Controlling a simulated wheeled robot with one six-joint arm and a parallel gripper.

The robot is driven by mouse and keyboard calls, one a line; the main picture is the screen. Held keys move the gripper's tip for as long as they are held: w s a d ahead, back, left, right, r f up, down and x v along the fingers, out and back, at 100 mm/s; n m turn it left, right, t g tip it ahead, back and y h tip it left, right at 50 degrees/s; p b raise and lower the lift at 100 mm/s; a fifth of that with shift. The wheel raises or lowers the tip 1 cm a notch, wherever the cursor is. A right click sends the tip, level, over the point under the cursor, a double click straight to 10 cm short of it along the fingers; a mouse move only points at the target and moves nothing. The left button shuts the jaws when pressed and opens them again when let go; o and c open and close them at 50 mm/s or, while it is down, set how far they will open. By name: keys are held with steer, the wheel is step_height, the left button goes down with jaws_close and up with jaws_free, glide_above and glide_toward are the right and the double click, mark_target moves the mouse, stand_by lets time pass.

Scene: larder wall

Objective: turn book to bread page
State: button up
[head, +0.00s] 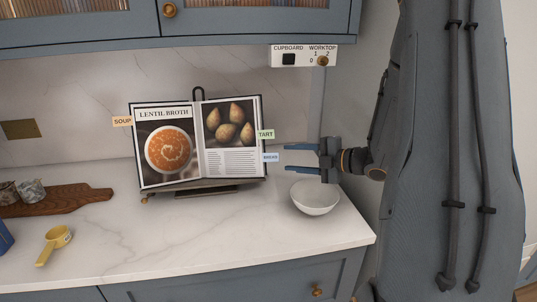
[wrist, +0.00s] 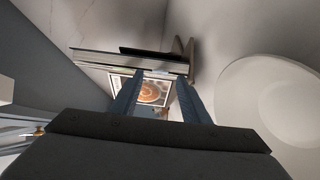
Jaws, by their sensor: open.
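The cookbook (head: 175,140) stands open on a dark stand (head: 205,187) on the worktop. Its left page reads "LENTIL BROTH" with a bowl of orange soup; its right page shows several brown oval items above text. An orange SOUP tab (head: 122,121) sticks out at the left. A green TART tab (head: 266,134) and, below it, a blue BREAD tab (head: 271,157) stick out at the right. My gripper (head: 287,159) is open just right of the BREAD tab, its blue fingers pointing left, apart from the book. In the wrist view the soup picture (wrist: 150,93) shows between the fingers.
A white bowl (head: 315,198) stands below my gripper; it also shows at right in the wrist view (wrist: 235,115). A switch panel (head: 304,56) hangs above.

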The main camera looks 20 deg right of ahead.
mark_target(277, 157)
steer(key=p+x, duration=0.1)
steer(key=x, duration=0.6)
steer(key=shift+p, duration=0.4)
steer(key=shift+c, duration=0.4)
